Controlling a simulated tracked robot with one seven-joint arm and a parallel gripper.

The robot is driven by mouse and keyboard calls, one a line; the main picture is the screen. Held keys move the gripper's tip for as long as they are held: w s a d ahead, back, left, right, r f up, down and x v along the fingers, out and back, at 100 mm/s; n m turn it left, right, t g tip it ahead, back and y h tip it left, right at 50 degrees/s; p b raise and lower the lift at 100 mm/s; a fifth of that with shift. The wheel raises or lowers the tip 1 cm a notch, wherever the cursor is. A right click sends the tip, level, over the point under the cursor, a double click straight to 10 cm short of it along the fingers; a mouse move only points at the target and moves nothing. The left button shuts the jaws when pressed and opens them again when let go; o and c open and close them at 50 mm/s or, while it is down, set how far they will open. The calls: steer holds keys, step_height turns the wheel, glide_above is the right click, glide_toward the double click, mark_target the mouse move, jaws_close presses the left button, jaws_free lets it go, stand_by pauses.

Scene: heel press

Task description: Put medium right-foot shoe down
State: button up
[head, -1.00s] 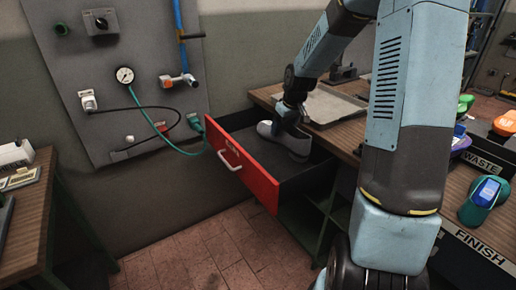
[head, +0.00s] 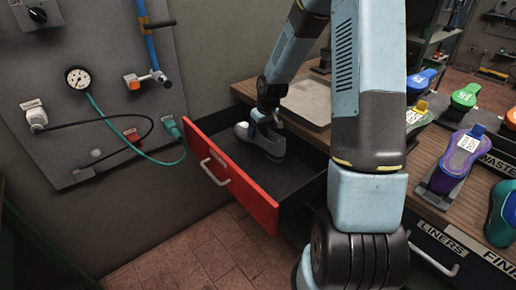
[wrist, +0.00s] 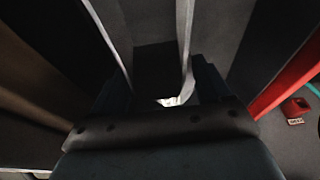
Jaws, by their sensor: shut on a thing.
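A grey shoe (head: 268,146) is inside the open red-fronted drawer (head: 222,172), toward its back, upright with its long side running across the drawer. Whether its sole touches the drawer floor I cannot tell. My gripper (head: 264,121) comes down from above and is shut on the shoe's upper part. In the wrist view, the shoe's pale edges (wrist: 187,45) run up between the dark jaws of my gripper (wrist: 158,88). The exact grip is dark and partly hidden. The shoe's size and foot side cannot be read.
The workbench (head: 431,150) with a flat tray (head: 308,101) stands above the drawer. Several coloured shoe forms, one purple (head: 458,155), stand at right. A wall panel with a gauge (head: 78,77) and green hose is at left. Part of the drawer floor is bare.

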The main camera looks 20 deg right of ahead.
steer(key=f, duration=0.3)
steer(key=shift+d+f, duration=0.25)
steer(key=shift+d, duration=0.05)
steer(key=shift+f, duration=1.75)
steer(key=o, duration=1.4)
steer(key=shift+o, duration=0.2)
steer(key=shift+d+r, duration=0.1)
steer(key=shift+r, duration=0.05)
steer(key=v, duration=1.2)
steer(key=s+r+m+h, duration=0.1)
steer(key=s+r+h, duration=0.1)
steer(key=s+r, duration=0.65)
steer(key=s+a+r+m+t, duration=0.1)
steer(key=s+r, duration=0.8)
steer(key=s, duration=0.2)
steer(key=s+a+r+m+t, duration=0.1)
steer(key=s+r+m, duration=0.1)
steer(key=s+r, duration=0.7)
steer(key=shift+s+a+m+y, duration=0.25)
steer(key=shift+s+m+y, duration=0.05)
steer(key=shift+s, duration=1)
